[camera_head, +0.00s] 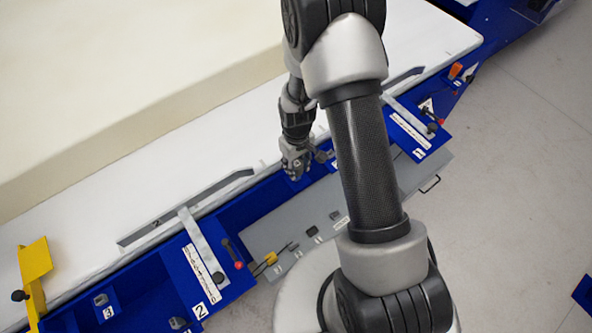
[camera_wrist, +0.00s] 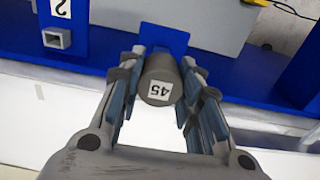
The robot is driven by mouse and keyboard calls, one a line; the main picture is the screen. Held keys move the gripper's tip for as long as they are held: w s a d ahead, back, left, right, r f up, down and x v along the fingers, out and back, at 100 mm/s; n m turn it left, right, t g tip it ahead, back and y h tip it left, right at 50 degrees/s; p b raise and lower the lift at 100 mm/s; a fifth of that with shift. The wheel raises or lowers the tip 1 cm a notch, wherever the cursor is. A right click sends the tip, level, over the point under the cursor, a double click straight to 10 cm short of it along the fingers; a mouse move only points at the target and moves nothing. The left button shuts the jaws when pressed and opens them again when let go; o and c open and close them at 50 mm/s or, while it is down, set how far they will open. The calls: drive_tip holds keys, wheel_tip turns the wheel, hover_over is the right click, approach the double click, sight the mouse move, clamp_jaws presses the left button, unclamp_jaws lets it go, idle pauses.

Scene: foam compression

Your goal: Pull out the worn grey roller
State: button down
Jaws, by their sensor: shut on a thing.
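The grey roller (camera_wrist: 160,77) shows in the wrist view as a dark grey cylinder, end-on, with a white label reading 45 that appears upside down. My gripper (camera_wrist: 163,58) has one finger along each side of it and is shut on it. A blue plate stands just beyond the roller. In the head view my gripper (camera_head: 296,172) is low at the blue frame beside the white bed edge. The roller cannot be made out clearly there, and how far it sits in its mount is hidden.
A grey tray (camera_head: 280,228) with small dark parts and a yellow-handled tool (camera_head: 270,259) lies right of the blue frame. Metal guide arms (camera_head: 190,208) and a yellow bracket (camera_head: 35,268) stand along the bed. A large cream foam block (camera_head: 130,80) covers the bed's left side.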

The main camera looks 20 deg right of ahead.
sight(297, 163)
drive_tip(key=shift+r+p, duration=1.7)
drive_tip(key=shift+r, duration=0.8)
